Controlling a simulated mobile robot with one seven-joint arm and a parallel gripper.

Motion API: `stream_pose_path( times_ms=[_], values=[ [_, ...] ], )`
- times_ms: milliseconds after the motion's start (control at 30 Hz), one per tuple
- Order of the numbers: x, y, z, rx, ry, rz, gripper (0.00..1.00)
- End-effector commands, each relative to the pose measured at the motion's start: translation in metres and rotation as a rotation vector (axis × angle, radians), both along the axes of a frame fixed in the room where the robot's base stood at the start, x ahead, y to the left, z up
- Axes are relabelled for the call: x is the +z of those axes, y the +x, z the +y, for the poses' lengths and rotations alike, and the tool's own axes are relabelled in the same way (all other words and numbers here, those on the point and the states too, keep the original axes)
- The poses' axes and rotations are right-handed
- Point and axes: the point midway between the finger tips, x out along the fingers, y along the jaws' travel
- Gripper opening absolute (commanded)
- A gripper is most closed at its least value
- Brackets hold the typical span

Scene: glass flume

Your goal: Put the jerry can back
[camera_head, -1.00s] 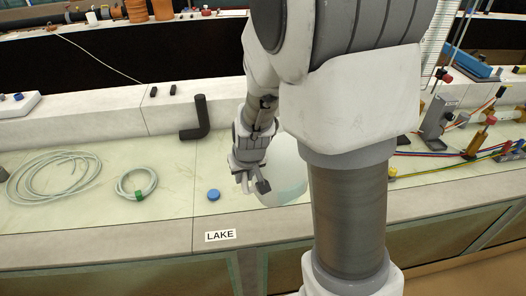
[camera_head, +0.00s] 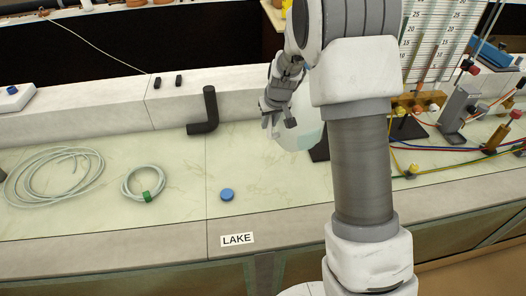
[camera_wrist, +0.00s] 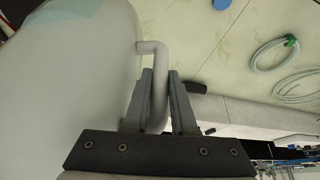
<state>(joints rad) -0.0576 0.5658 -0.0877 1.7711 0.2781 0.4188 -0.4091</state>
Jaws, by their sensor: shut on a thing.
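The jerry can (camera_head: 304,128) is a pale, translucent white container, partly hidden behind my arm in the head view. My gripper (camera_head: 277,122) is at its left side. In the wrist view my gripper (camera_wrist: 160,78) is shut on the can's pale bent handle (camera_wrist: 158,100), with one finger on each side. The can's rounded body (camera_wrist: 70,85) fills the left of that view. The can appears held up above the counter. A blue round cap (camera_head: 227,195) lies on the counter in front of it; whether it belongs to the can I cannot tell.
Coiled hoses (camera_head: 144,184) lie at left on the pale counter (camera_head: 265,185). A black elbow pipe (camera_head: 208,112) stands by the rear ledge (camera_head: 105,108). Stands and coloured tubes (camera_head: 455,115) crowd the right. The counter around the cap is clear.

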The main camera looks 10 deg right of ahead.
Motion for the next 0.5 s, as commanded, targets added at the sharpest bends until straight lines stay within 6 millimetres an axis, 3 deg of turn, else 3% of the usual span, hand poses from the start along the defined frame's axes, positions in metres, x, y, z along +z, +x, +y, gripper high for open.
stream_pose_path(
  times_ms=[33, 200, 500],
  values=[
    [-0.004, 0.019, 0.000, 0.021, -0.001, -0.006, 0.00],
    [-0.014, 0.070, 0.005, 0.093, 0.000, -0.011, 0.00],
    [-0.038, 0.140, 0.009, 0.219, 0.003, -0.019, 0.00]
  ],
)
